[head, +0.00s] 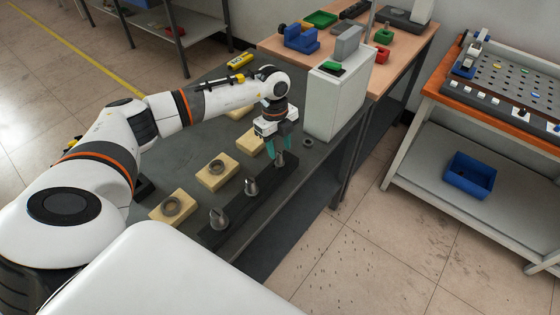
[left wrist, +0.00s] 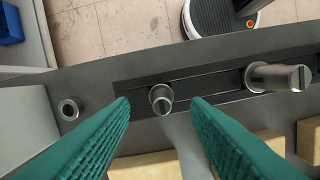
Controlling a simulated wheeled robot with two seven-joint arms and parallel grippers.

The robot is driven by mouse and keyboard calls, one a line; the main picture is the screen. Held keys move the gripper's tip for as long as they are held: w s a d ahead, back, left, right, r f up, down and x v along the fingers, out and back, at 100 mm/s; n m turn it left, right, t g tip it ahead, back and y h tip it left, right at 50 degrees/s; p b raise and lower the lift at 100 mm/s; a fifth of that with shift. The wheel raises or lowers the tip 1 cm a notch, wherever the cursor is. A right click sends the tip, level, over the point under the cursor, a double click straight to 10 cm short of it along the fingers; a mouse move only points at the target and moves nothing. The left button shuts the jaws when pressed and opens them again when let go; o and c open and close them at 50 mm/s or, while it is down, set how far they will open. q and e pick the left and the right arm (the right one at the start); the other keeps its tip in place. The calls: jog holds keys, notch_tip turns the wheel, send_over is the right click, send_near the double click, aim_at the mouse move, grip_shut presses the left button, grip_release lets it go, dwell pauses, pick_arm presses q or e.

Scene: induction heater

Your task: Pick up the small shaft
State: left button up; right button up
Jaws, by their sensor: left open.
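Several grey metal shafts stand upright in a long black rack (head: 235,221). The shaft at the rack's far end (head: 280,160) is under my left gripper (head: 275,147). In the left wrist view this shaft (left wrist: 161,98) looks the smallest and shows between the two teal fingertips of my left gripper (left wrist: 160,103). The gripper is open, with gaps on both sides of the shaft. How far the tips are above it is hard to tell. A larger shaft (head: 251,187) stands beside it and shows at the right of the wrist view (left wrist: 280,77). Another shaft (head: 218,219) stands nearest me.
Tan blocks (head: 217,173) line the dark table left of the rack, two with metal rings visible. A loose ring (head: 307,142) lies near the white heater box (head: 336,100), close behind my left gripper. The table's right edge is close to the rack.

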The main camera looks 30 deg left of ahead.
aim_at(279, 152)
pick_arm(q)
jog(key=shift+s+d+f+p, duration=0.1)
jog(key=shift+f+p, duration=0.2)
jog(key=shift+f, duration=0.7)
jog(key=shift+s+d+f+p, duration=0.1)
jog(key=shift+f+p, duration=0.2)
jog(key=shift+f, duration=0.7)
grip_shut()
jog(key=shift+w+r, duration=0.1)
